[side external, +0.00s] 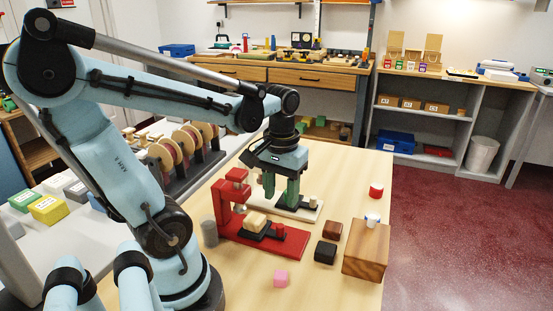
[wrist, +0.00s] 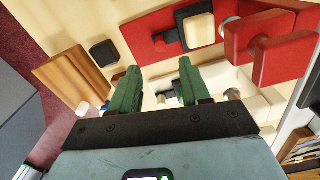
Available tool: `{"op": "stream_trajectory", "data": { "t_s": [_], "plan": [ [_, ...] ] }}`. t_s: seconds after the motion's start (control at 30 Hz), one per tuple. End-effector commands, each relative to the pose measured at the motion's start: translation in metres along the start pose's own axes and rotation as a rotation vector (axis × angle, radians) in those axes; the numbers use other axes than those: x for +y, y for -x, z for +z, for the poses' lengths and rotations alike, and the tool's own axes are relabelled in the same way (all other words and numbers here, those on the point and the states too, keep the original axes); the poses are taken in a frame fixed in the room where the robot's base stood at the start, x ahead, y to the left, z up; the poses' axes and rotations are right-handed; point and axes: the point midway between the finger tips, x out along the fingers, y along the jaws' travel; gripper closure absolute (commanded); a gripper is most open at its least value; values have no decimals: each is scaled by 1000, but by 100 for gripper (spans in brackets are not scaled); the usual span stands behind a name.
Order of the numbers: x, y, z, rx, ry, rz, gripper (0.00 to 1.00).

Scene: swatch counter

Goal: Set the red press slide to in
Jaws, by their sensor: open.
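The red press (side external: 222,205) stands on a red base plate on the table; its frame shows at the upper right of the wrist view (wrist: 275,50). Its black slide (side external: 268,236) carries a cream block (side external: 256,221) and a red knob (side external: 280,230). The block sits to the right of the press head, not under it. In the wrist view, the slide (wrist: 182,20) and knob (wrist: 160,43) lie ahead of the fingers. My gripper (side external: 281,196) has open green fingers, empty, above the white press behind the red one; its fingers also show in the wrist view (wrist: 159,72).
The white press (side external: 312,212) with its own dark slide is close behind the red one. The front right table is clear.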

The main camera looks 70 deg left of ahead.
Motion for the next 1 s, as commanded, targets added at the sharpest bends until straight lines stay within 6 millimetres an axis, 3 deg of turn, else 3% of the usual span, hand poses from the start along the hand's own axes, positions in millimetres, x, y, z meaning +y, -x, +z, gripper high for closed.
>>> {"op": "stream_trajectory", "data": {
  "t_s": [0.3, 0.67, 0.87, 1.0],
  "plan": [
    [0, 29, 0, 0, 0, 0, 53],
    [0, 34, 0, 0, 0, 0, 53],
    [6, 33, -1, -11, -95, -20, 80],
    [28, 32, -6, -53, -425, -84, 100]
  ]
}}
